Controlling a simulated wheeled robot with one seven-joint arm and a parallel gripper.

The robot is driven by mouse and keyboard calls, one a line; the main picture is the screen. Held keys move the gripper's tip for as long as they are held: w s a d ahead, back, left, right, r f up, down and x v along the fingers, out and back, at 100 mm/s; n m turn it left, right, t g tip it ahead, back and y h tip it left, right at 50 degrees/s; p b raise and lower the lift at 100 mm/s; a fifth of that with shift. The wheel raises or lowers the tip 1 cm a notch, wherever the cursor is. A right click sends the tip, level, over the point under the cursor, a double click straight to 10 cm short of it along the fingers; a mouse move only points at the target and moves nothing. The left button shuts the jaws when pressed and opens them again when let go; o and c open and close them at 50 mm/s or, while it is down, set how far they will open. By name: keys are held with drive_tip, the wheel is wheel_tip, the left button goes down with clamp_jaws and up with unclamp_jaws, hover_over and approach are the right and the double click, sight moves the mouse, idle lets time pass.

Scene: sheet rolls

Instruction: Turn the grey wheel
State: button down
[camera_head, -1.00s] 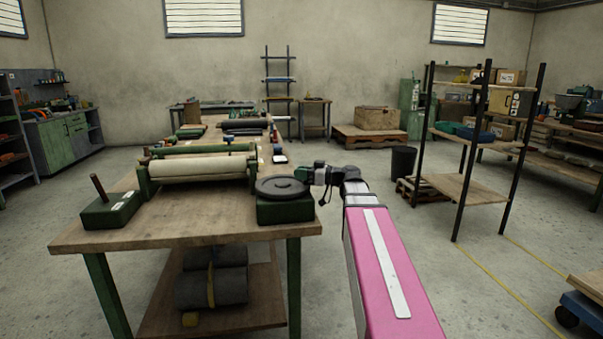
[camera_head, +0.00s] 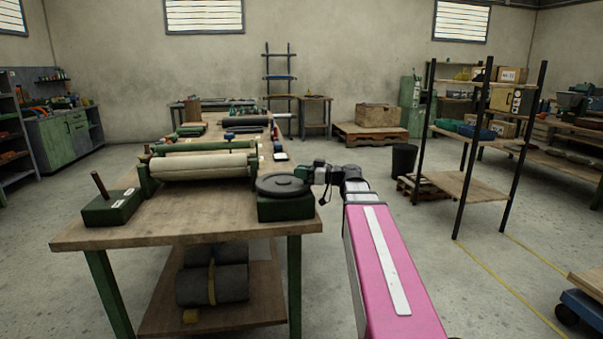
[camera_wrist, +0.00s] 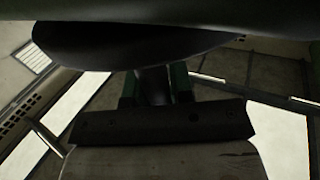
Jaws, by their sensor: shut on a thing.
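The grey wheel (camera_head: 281,185) lies flat on a green block at the near right corner of the wooden table. My gripper (camera_head: 307,174) reaches it from the right and is shut on its rim at the far right side. In the wrist view the dark underside of the wheel (camera_wrist: 130,45) fills the upper part, close to the green fingers of my gripper (camera_wrist: 155,85). The exact contact at the fingertips is hidden there.
The green block (camera_head: 286,208) carries the wheel. A roller machine (camera_head: 203,166) stands behind it to the left. A green box with an upright handle (camera_head: 113,207) sits at the table's left.

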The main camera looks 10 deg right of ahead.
drive_tip(key=c, duration=1)
unclamp_jaws()
drive_tip(key=v, duration=1)
drive_tip(key=shift+s+d, duration=0.2)
drive_tip(key=shift+d, duration=0.15)
